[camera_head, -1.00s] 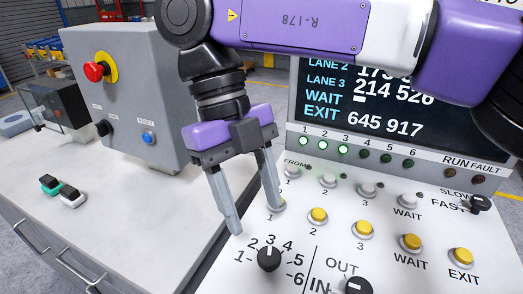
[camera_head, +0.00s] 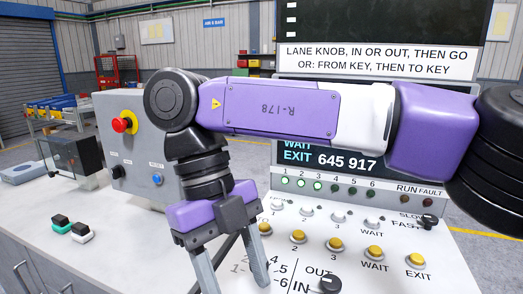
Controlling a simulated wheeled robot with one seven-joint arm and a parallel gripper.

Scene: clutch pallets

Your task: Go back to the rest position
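My gripper (camera_head: 232,278) hangs from the purple arm in the middle of the head view. Its two grey fingers are spread apart and nothing shows between them. The fingers point down in front of the left part of the white control panel (camera_head: 440,262). They partly cover the lane knob area with its printed numbers. The fingertips run close to or past the lower picture edge, so I cannot tell whether they touch anything.
A grey box with a red emergency button (camera_head: 122,124) stands left on the bench (camera_head: 130,255). Yellow buttons, an IN/OUT knob (camera_head: 328,284) and a display (camera_head: 345,160) are behind and right of my gripper.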

